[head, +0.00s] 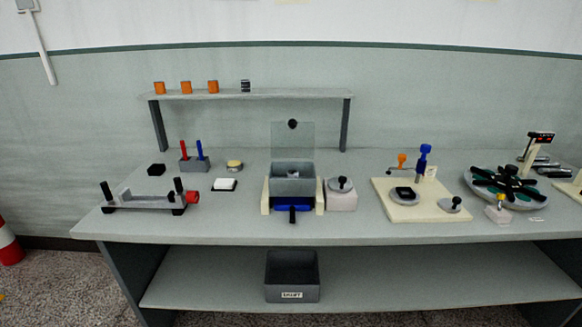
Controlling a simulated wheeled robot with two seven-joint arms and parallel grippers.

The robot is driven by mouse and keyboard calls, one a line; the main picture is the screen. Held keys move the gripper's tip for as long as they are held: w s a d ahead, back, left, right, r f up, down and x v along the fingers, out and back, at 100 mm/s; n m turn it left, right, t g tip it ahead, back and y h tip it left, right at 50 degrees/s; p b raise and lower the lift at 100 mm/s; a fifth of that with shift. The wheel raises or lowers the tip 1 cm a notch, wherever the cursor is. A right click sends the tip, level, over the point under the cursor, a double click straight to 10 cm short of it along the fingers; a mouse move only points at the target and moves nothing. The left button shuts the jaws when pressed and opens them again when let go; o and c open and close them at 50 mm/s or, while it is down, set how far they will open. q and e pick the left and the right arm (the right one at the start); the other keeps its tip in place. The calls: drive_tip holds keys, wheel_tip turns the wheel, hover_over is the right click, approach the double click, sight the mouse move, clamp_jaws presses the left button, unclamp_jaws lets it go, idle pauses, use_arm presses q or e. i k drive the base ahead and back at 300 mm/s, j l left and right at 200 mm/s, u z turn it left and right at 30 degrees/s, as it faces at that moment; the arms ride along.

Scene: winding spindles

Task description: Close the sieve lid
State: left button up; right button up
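The sieve (292,187) is a grey open-topped box at the middle of the table, with a blue part below it and cream supports on both sides. Its lid (292,143) is a clear, greenish panel standing upright at the back of the box, so the top is uncovered. A black knob (292,124) sits near the lid's upper edge. A small light thing shows inside the box, too small to make out. A black handle sticks out at the front below. Neither of my grippers is in view.
A grey block with a knobbed disc (341,194) stands close to the sieve's right. A cream board with fixtures (388,212) and a round rotary tray (507,187) are further right. A cradle (145,201) is left. A raised shelf (300,94) runs behind.

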sight(292, 124)
drive_tip(key=i+j+z, duration=0.25)
drive_tip(key=i, duration=0.3)
drive_tip(key=i+j+z, duration=0.3)
drive_tip(key=i, duration=0.25)
